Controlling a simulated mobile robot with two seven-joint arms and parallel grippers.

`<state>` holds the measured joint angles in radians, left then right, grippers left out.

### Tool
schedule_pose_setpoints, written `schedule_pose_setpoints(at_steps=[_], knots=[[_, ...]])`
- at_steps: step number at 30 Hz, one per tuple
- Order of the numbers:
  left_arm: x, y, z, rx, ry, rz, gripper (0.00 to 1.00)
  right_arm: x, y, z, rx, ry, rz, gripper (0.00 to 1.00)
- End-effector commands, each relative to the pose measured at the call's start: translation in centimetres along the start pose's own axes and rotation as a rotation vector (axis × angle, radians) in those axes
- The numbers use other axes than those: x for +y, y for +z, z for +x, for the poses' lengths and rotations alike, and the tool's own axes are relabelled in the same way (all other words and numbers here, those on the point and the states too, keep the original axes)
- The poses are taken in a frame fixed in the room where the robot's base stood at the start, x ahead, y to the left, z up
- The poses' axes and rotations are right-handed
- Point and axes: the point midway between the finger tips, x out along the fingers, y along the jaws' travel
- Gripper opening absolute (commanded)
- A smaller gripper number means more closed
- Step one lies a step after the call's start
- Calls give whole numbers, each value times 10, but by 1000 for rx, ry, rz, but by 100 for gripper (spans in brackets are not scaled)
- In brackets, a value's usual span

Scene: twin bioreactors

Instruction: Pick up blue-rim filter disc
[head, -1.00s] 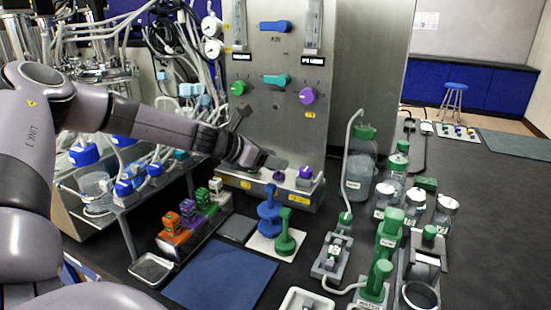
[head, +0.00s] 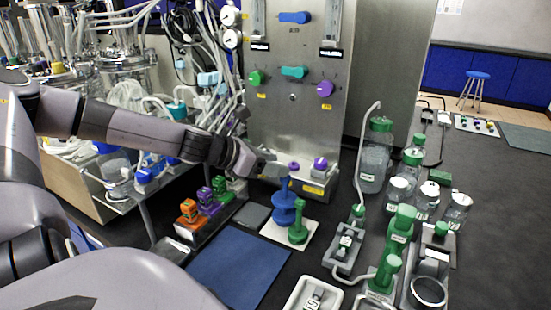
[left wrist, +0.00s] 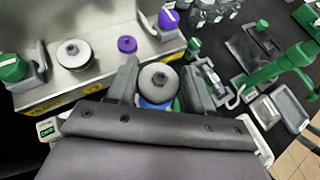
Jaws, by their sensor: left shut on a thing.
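In the left wrist view a round grey disc (left wrist: 159,79) with a raised centre knob sits between the two fingers of my left gripper (left wrist: 160,88). A bit of blue shows just below it; I cannot tell whether that is its rim or a thing underneath. In the head view my left gripper (head: 262,160) is shut on the grey disc (head: 273,170). It holds it in front of the steel panel, close to the top of the blue stand (head: 284,204). The gripper partly hides the disc. My right gripper is not in view.
A green stand (head: 298,234) shares a white plate with the blue one. Green-capped bottles (head: 376,155) stand at right. The blue mat (head: 236,268) is bare.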

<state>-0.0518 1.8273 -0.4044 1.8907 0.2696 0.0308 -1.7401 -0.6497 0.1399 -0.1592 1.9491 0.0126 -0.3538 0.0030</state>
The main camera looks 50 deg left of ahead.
Motion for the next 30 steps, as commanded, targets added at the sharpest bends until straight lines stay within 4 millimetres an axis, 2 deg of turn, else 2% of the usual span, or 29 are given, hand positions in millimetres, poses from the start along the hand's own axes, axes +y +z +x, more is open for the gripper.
schedule_pose_setpoints(at_steps=[10,26,30], knots=[[-12,-4,-12,-6,-5,-1,23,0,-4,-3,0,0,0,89],[-29,-19,-34,-6,-5,-2,23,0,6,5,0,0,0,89],[-36,-25,-43,-4,-5,4,23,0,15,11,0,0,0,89]])
